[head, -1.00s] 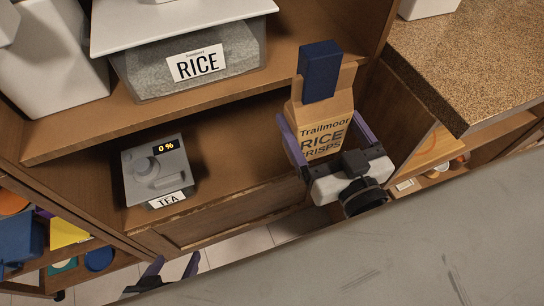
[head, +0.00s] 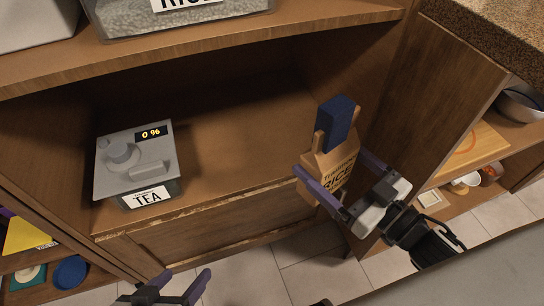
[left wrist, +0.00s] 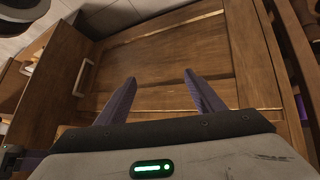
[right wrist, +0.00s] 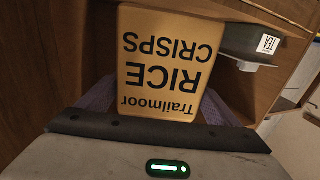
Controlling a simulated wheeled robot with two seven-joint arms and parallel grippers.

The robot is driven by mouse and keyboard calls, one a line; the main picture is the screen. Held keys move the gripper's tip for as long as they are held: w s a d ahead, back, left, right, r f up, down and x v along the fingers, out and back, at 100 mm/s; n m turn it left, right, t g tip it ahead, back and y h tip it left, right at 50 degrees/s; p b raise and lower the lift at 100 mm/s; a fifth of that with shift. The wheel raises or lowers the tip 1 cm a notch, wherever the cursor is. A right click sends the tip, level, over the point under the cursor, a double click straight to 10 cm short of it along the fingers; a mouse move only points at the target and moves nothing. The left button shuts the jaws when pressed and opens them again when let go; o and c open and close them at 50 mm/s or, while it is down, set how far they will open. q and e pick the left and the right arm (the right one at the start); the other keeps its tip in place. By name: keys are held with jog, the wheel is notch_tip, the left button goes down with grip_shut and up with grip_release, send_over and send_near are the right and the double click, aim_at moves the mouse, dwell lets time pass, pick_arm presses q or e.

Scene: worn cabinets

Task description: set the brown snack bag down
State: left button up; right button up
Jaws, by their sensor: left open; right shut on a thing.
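The brown snack bag (head: 334,166), marked "Trailmoor RICE CRISPS" and closed by a blue clip (head: 335,119), is held by my right gripper (head: 328,186). The right gripper's fingers are on either side of the bag, in front of the open cabinet's right end. In the right wrist view the bag (right wrist: 165,62) fills the space between the fingers, upside down in the picture. Whether its base touches anything is hidden. My left gripper (head: 178,285) is open and empty at the bottom of the head view. In the left wrist view its fingers (left wrist: 160,95) are spread before a wooden cabinet front.
A grey TEA container (head: 135,165) reading 0 % stands on the shelf (head: 225,140) at left, with bare shelf right of it. A RICE container (head: 180,16) is on the shelf above. The cabinet's side panel (head: 432,110) stands right of the bag.

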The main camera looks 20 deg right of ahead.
jog(key=shift+s+d+f+n+y, duration=0.15)
jog(key=shift+s+d+n+y, duration=0.15)
jog(key=shift+d+y, duration=0.15)
jog(key=shift+w+a, duration=0.15)
jog(key=shift+w, duration=0.15)
jog(key=f+b+x, duration=0.1)
jog(key=b+x, duration=0.1)
jog(key=x, duration=0.3)
jog(key=f+b+x, duration=0.1)
jog(key=b+x, duration=0.1)
jog(key=x, duration=0.4)
jog(key=f+b+x, duration=0.2)
jog(key=x, duration=0.4)
jog(key=shift+a, duration=0.15)
jog(key=shift+f, duration=0.15)
pick_arm(q)
jog(key=d+r+h, duration=0.1)
jog(key=w+d+r+h, duration=0.1)
jog(key=d, duration=0.1)
jog(key=shift+d+r+t, duration=0.15)
jog(key=shift+r+t, duration=0.05)
jog(key=shift+t, duration=0.2)
